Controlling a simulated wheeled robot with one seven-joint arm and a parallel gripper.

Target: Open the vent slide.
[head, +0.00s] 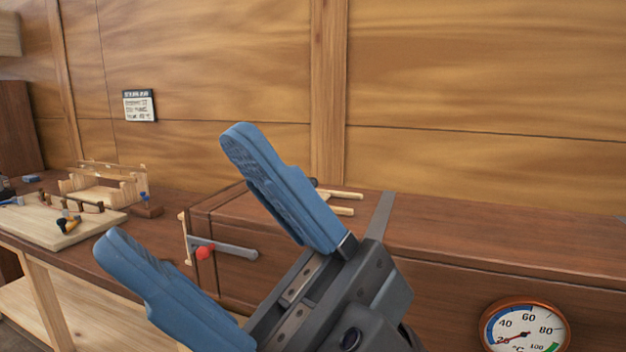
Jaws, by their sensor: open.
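A grey bar with a red ball knob (205,252) is on the left end of a long brown wooden box (480,240). The bar and knob show between my fingers, apparently beyond them. I cannot tell for sure whether this is the vent slide; no opening shows there. My gripper hides part of the box's front and top.
A round dial thermometer (524,328) is on the box's front at the right. Pale sticks (345,196) lie on top of the box. A workbench (100,262) at the left holds a pale board (50,226) with small tools and a wooden frame (105,186).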

